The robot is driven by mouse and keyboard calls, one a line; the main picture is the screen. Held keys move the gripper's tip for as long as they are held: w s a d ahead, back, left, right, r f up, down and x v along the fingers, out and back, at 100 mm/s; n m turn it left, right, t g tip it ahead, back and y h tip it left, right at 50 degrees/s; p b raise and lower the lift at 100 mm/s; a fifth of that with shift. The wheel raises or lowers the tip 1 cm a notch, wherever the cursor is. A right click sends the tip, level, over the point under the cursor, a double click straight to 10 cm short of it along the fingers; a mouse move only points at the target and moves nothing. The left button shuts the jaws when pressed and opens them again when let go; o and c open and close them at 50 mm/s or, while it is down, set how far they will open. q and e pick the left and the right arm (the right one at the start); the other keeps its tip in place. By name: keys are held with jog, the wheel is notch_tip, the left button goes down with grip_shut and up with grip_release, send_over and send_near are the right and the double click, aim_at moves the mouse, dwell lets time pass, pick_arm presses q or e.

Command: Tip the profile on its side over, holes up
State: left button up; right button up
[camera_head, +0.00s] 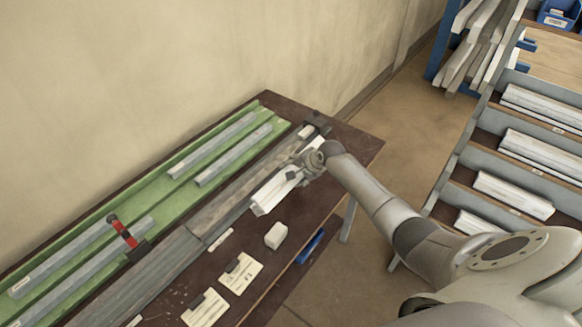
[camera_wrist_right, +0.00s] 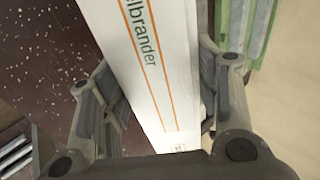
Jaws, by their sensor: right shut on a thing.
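The white profile (camera_head: 270,195) lies along the dark brown bench (camera_head: 345,152), next to a long grey fixture (camera_head: 195,235). My right gripper (camera_head: 300,172) is shut on its far part. In the right wrist view the profile (camera_wrist_right: 150,70) shows a white face with orange lines and the letters "elbrander". The fingers of my right gripper (camera_wrist_right: 160,105) stand on either side of it. I see no holes on the face that shows. I cannot tell whether the profile touches the bench. My left gripper is out of view.
A green tray (camera_head: 75,232) with several grey profiles lies along the wall side. A red and black clamp (camera_head: 122,232) stands at the fixture's near left. A white block (camera_head: 276,235) and cards (camera_head: 240,272) lie near the front edge. Racks (camera_head: 475,130) stand right.

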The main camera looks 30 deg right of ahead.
aim_at(301, 178)
jog(key=f+t+b, duration=0.2)
jog(key=b, duration=0.1)
jog(key=shift+s+d+y, duration=0.15)
jog(key=shift+d+y, duration=0.05)
jog(key=shift+y, duration=0.2)
jog(key=shift+f, duration=0.3)
jog(key=shift+f+b, duration=0.35)
jog(key=shift+b, duration=0.05)
jog(key=shift+f, duration=0.3)
jog(key=shift+f+b, duration=0.5)
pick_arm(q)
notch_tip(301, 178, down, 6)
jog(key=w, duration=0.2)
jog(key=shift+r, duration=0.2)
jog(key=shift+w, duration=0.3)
